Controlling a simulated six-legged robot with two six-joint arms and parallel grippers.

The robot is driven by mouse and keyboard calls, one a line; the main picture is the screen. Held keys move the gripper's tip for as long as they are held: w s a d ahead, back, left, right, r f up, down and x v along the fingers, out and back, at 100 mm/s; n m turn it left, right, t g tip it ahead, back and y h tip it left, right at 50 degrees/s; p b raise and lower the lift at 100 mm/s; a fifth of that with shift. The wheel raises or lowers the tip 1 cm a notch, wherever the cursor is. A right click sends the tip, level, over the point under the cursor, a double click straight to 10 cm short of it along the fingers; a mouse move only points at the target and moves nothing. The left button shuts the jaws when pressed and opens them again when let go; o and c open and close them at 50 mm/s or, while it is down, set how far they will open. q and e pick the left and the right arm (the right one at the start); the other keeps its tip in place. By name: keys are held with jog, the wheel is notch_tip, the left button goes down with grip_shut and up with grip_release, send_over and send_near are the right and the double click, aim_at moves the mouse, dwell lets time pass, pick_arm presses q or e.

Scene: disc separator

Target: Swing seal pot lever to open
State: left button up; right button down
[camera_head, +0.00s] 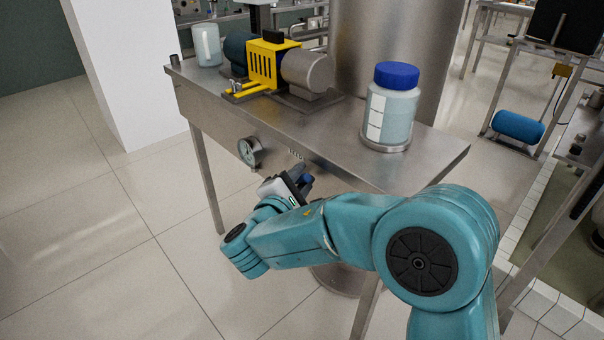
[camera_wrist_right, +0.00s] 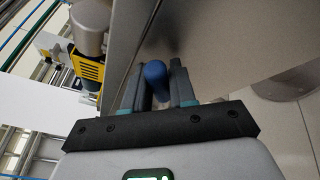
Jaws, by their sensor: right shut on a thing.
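The seal pot lever shows as a blue handle (camera_head: 307,180) at the front face of the steel table. In the right wrist view the blue handle (camera_wrist_right: 157,79) stands between the two fingers. My right gripper (camera_head: 298,182) is at the table's front, below the top edge, and is shut on this handle; it also shows in the right wrist view (camera_wrist_right: 158,90). The lever's pivot and most of its shaft are hidden by the gripper. My left gripper is in neither view.
A round gauge (camera_head: 250,152) sits on the table front, left of my gripper. On the steel table (camera_head: 330,135) stand a yellow-guarded motor unit (camera_head: 267,65), a clear beaker (camera_head: 207,45) and a blue-lidded jar (camera_head: 390,105). A large steel cylinder (camera_head: 385,40) rises behind.

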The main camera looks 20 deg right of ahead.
dwell(0.4)
jog(key=c, duration=1)
grip_release()
jog(key=shift+r, duration=0.1)
